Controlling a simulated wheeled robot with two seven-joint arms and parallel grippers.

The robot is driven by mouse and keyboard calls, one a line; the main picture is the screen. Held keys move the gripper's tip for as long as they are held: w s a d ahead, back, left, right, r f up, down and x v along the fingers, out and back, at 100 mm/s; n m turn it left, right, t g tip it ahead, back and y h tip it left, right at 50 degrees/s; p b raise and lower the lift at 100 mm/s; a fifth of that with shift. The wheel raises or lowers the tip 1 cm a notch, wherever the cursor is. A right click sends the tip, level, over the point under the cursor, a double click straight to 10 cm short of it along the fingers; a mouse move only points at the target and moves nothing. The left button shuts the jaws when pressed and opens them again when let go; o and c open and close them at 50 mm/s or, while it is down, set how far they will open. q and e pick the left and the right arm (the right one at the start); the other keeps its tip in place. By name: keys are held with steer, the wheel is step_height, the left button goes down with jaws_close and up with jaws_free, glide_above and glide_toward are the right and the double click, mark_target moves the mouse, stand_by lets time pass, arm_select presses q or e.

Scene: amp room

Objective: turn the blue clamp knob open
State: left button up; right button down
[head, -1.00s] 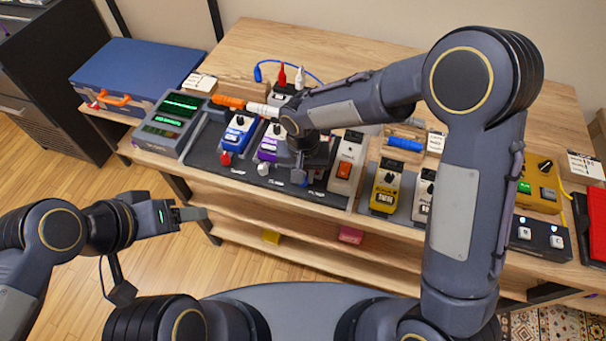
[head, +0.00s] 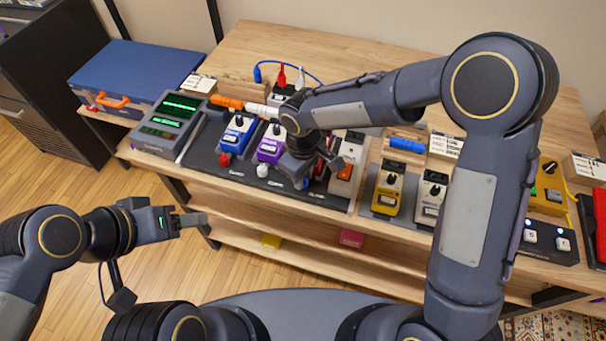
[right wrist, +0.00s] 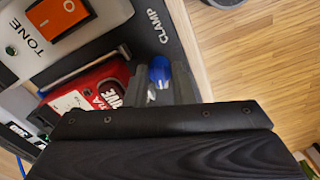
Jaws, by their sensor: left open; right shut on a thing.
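The blue clamp knob (right wrist: 160,70) shows in the right wrist view, beside the word CLAMP on the dark board (right wrist: 152,22). My right gripper (right wrist: 163,82) is shut on it, with one grey finger on each side. In the head view my right gripper (head: 304,181) is low at the front edge of the board, and it mostly hides the knob there. A red pedal (right wrist: 92,98) lies right beside the fingers. My left gripper (head: 193,220) is open and empty, over the floor in front of the bench.
A blue pedal (head: 238,134) and a purple pedal (head: 270,148) stand left of my right gripper. A light pedal with an orange switch (head: 346,172) is close on its right. A yellow pedal (head: 388,192) stands further right. The floor by my left gripper is clear.

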steer(key=shift+n, duration=1.9)
steer(key=c, duration=1.2)
jaws_free()
steer(key=shift+c, duration=0.2)
